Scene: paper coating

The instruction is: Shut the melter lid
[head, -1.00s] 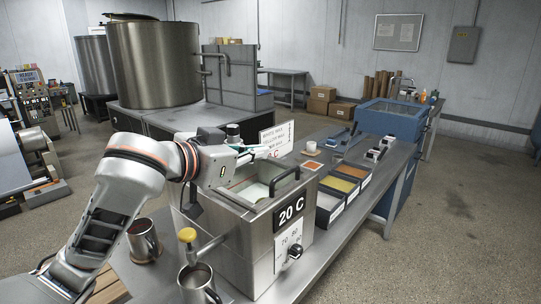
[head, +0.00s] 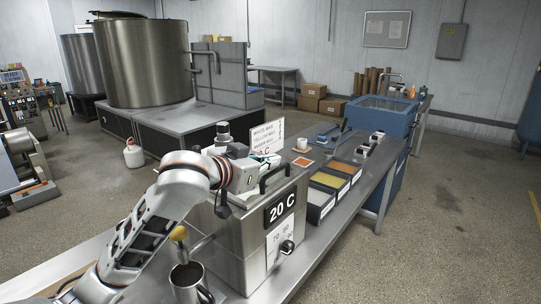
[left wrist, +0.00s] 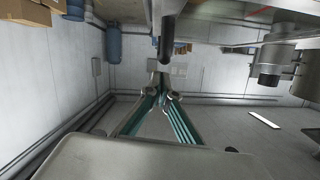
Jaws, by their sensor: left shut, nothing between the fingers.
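The melter (head: 245,238) is a steel box with a "20 C" display on its front. A black handle (head: 275,178) stands at its top right edge. My left arm hides most of the melter's top, so I cannot tell how the lid sits. My left gripper (head: 276,160) is shut and empty, above the far side of the melter, just behind the handle. In the left wrist view its teal-lined fingers (left wrist: 164,95) meet at the tips with nothing between them. A dark rod-like part (left wrist: 172,35) shows near them; I cannot tell whether it is the handle. My right gripper is not in view.
A wax label sign (head: 267,136) stands close behind my left gripper. A metal cup (head: 188,283) sits below the melter's yellow-knobbed tap (head: 179,233). Wax trays (head: 328,188) line the bench to the right. A large steel tank (head: 143,62) stands behind. Open floor lies at the right.

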